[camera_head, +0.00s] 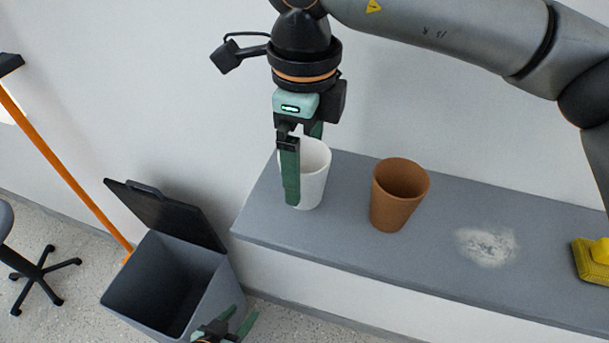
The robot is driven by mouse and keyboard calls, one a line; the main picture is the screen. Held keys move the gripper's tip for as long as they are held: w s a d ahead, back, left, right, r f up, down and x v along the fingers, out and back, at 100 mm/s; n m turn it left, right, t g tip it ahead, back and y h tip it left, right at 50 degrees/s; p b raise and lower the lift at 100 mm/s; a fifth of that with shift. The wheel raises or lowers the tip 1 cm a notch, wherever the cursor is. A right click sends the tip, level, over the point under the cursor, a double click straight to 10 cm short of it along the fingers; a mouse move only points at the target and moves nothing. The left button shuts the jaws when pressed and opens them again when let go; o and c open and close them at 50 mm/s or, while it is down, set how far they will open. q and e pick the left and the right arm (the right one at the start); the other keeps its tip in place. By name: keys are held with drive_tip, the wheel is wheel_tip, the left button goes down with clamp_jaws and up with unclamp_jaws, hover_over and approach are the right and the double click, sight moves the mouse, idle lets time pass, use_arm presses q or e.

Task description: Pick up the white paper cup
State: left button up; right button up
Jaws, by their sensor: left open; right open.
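The white paper cup (317,187) stands upright near the left end of the grey shelf (340,248). My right gripper (304,170) points down at the cup with its jaws open. One green finger is in front of the cup's left side; the other shows above the rim at the back and its tip is hidden, so I cannot tell whether it is behind the cup or inside it. Contact with the cup cannot be told. My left gripper (240,318) is open and empty at the bottom edge, in front of the grey bin, partly out of frame.
A brown cup (396,205) stands just right of the white cup. Further right are a pale powdery patch (487,246) and a yellow sponge-like object (592,262). An open grey bin (205,285) stands left of the shelf. An orange pole (62,168) leans behind it.

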drive_tip(key=c, duration=1.3)
